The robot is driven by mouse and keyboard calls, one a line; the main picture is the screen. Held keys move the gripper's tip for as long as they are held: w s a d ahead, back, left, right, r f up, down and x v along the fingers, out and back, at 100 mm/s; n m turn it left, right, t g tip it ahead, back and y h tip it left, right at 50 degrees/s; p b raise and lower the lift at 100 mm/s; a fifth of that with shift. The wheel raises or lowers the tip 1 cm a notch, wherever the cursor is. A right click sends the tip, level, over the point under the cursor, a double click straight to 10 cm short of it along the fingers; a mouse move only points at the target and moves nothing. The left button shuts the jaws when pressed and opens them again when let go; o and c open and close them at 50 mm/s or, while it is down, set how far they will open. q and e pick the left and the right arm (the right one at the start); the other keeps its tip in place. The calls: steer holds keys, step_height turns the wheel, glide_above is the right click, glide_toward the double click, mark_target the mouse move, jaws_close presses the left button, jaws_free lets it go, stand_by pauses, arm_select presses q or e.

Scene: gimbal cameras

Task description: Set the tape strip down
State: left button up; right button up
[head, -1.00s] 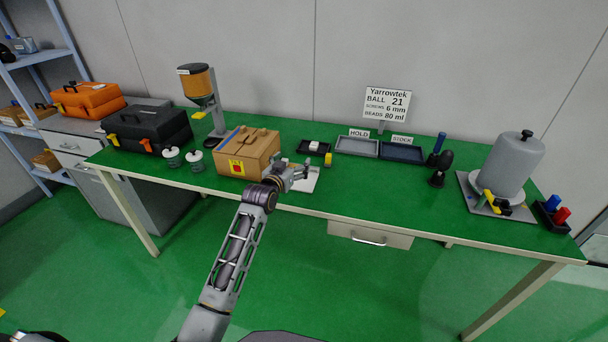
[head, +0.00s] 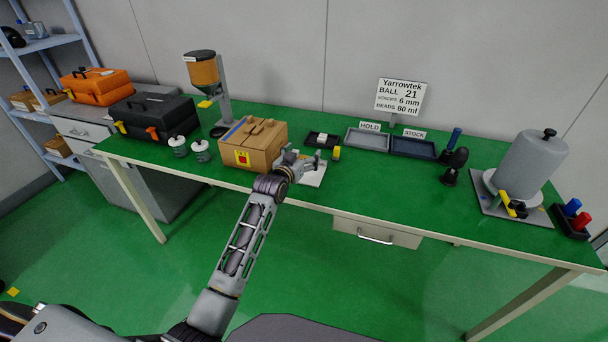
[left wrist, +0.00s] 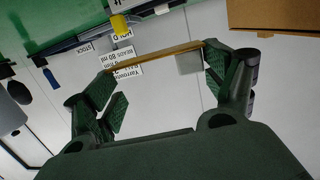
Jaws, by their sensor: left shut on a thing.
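My left gripper (head: 314,156) is over the green workbench's front part, just right of the cardboard box (head: 255,147). In the left wrist view its two fingers (left wrist: 155,60) stand apart, with a thin tan tape strip (left wrist: 155,57) stretched between their tips. The gripper is shut on this strip. In the head view the strip is too small to make out against the gripper. My right gripper is in neither view.
A white pad (head: 314,177) lies on the green bench (head: 400,195) beneath the gripper. A small black tray (head: 315,142) and a yellow block (head: 337,153) are just behind. The grey HOLD tray (head: 366,140) and dark STOCK tray (head: 413,148) stand right. Bare bench lies to the front right.

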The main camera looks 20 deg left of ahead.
mark_target(303, 180)
arm_select(q)
step_height(303, 180, down, 4)
steer(key=shift+r, duration=0.1)
steer(key=shift+f, duration=0.55)
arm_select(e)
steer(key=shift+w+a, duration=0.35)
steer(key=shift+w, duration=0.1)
arm_select(q)
steer(key=shift+f+b, duration=0.35)
steer(key=shift+f, duration=1.55)
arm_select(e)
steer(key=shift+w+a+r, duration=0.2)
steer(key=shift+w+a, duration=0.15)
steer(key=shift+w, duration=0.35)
arm_select(q)
steer(key=shift+f, duration=0.1)
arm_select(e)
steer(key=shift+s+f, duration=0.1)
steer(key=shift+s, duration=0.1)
arm_select(q)
steer(key=o, duration=0.6)
